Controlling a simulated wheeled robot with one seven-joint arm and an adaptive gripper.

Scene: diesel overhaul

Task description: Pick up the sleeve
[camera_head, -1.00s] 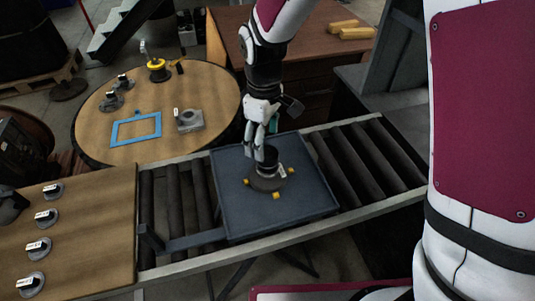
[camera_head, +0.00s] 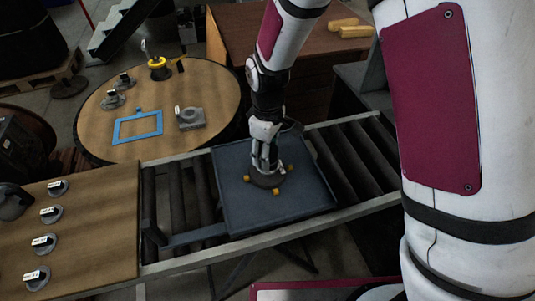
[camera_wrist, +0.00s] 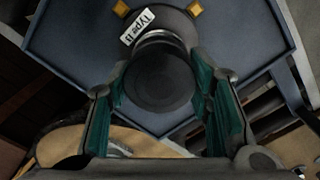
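The sleeve (camera_wrist: 158,78) is a dark round cylinder on a wider flanged base, with a white "Type" label. It stands upright on the blue-grey tray (camera_head: 230,205) among small yellow blocks. In the head view its base (camera_head: 265,181) shows below my fingers, which hide most of its upper part. My gripper (camera_head: 265,162) points down over it. In the wrist view my gripper (camera_wrist: 160,85) is open, with a teal-padded finger on each side of the cylinder and narrow gaps visible. Whether the pads touch it lower down is hard to tell.
The tray lies on a roller conveyor (camera_head: 345,165). Several labelled parts (camera_head: 48,213) stand on a wooden table at left. A round table (camera_head: 205,90) behind holds a blue frame (camera_head: 138,127), a grey block part (camera_head: 190,118) and other parts.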

